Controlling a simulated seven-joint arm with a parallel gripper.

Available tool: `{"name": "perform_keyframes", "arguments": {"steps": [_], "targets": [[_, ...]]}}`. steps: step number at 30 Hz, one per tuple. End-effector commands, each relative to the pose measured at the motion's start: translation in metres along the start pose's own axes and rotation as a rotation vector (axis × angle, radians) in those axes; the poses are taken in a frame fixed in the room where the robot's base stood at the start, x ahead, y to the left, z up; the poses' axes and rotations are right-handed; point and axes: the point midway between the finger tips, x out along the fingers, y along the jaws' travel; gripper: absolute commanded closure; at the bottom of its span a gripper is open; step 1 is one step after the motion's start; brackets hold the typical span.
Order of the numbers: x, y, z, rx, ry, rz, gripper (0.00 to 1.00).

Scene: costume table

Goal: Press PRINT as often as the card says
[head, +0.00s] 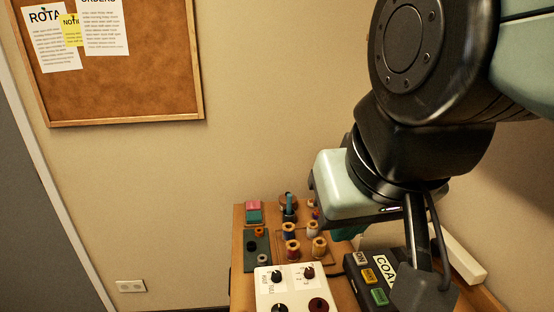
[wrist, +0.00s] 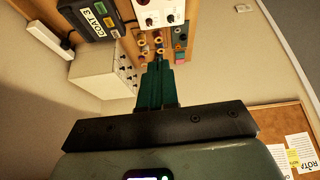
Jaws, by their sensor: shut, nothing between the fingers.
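A black box (head: 350,282) stands at the front right of the table, with a grey button (head: 361,257), a yellow button (head: 369,275) and a green button (head: 379,296). Their labels are too small to read surely. A white card (head: 384,268) on this box is partly hidden by my arm in the head view. In the wrist view the card (wrist: 97,24) appears to read "COAT 3". My gripper (wrist: 158,68) is shut and empty, its green fingers together. It hangs above the table's back part, apart from the box; its fingers are mostly hidden in the head view.
A white panel with dark knobs (head: 290,290) stands left of the black box. Several thread spools (head: 292,250) and a pink-and-teal block (head: 254,212) lie behind it. A pale box with knobs (wrist: 105,72) shows in the wrist view. A cork board (head: 120,90) hangs on the wall.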

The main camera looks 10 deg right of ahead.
Motion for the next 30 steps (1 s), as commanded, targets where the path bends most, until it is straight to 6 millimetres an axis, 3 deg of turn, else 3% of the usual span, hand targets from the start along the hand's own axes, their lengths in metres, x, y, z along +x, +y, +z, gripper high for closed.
{"name": "perform_keyframes", "arguments": {"steps": [8,11,17,23,30], "targets": [[0.003,-0.005,-0.001,0.017,-0.007,-0.019,1.0],[0.013,-0.018,-0.006,0.072,-0.023,-0.077,1.0],[0.043,-0.064,-0.025,0.308,-0.083,-0.262,1.0],[0.086,-0.033,-0.05,0.537,-0.196,-0.27,1.0],[0.147,0.023,-0.067,0.856,-0.3,-0.315,1.0]]}}
